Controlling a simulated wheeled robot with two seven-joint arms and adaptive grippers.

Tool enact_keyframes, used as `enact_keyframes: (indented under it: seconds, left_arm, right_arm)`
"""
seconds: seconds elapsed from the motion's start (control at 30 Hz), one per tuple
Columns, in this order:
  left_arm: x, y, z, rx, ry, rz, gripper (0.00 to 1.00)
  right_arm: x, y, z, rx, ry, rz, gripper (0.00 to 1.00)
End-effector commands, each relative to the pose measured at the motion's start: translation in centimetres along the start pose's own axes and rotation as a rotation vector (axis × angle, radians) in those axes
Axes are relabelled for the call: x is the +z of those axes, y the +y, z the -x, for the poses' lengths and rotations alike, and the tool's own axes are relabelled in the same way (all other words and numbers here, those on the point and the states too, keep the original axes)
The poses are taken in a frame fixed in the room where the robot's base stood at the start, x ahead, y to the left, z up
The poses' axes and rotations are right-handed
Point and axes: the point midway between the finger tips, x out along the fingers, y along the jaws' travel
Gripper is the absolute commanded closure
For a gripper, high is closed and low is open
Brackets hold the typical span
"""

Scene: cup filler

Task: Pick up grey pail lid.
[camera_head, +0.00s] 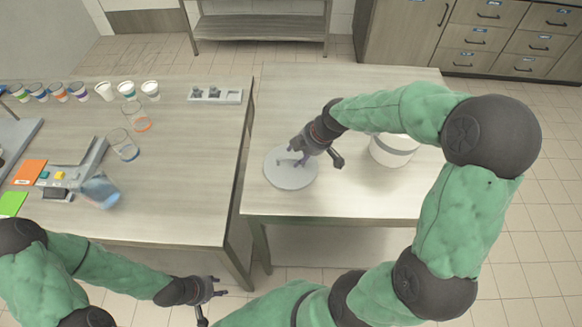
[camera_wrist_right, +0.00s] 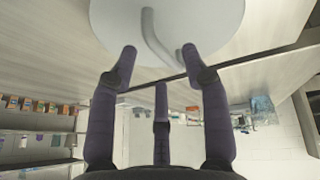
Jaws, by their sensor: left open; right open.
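The grey pail lid (camera_head: 290,180) is a round disc lying flat on the right table, left of the white pail (camera_head: 393,155). In the right wrist view the lid (camera_wrist_right: 205,22) fills the top, with its bent grey handle (camera_wrist_right: 150,35) between the fingertips. My right gripper (camera_head: 297,156) is open over the lid, and its fingers also show in the wrist view (camera_wrist_right: 158,60). Its fingers partly hide the handle in the head view. I cannot tell whether they touch it. My left gripper (camera_head: 216,297) is open and empty, low in front of the left table.
The left table (camera_head: 185,185) holds several cups along the back, two clear cups (camera_head: 124,147), a tilted blue cup (camera_head: 100,190) by a grey device, and a grey rack (camera_head: 216,95). A gap separates the tables. The right table's front (camera_head: 340,205) is clear.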

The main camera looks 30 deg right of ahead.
Motion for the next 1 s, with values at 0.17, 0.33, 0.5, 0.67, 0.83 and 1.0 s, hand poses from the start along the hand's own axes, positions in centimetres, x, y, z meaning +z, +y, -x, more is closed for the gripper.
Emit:
enact_keyframes:
  seconds: [0.17, 0.33, 0.5, 0.67, 0.83, 1.0]
  left_arm:
    - [0.0, -0.3, -0.8, 0.000, 0.000, 0.000, 0.58]
    - [0.0, -0.3, -0.8, 0.000, 0.000, 0.000, 0.58]
    - [0.0, -0.3, -0.7, 0.000, 0.000, 0.000, 0.58]
    - [0.0, -0.3, -0.7, 0.000, 0.000, 0.000, 0.58]
    - [0.0, -0.3, -0.7, 0.000, 0.000, 0.000, 0.58]
    - [0.0, -0.2, -0.7, 0.000, 0.000, 0.000, 0.58]
  right_arm:
    - [0.1, -0.1, -2.5, -0.002, 0.000, 0.000, 0.53]
    - [0.0, 0.0, -2.5, 0.001, 0.000, 0.000, 0.53]
    - [0.0, 0.0, -2.5, 0.000, 0.000, 0.000, 0.81]
    - [0.0, 0.0, -2.5, 0.000, 0.000, 0.000, 1.00]
    - [0.0, 0.0, -2.5, 0.000, 0.000, 0.000, 1.00]
    - [0.0, 0.0, -2.4, 0.001, 0.000, 0.000, 1.00]
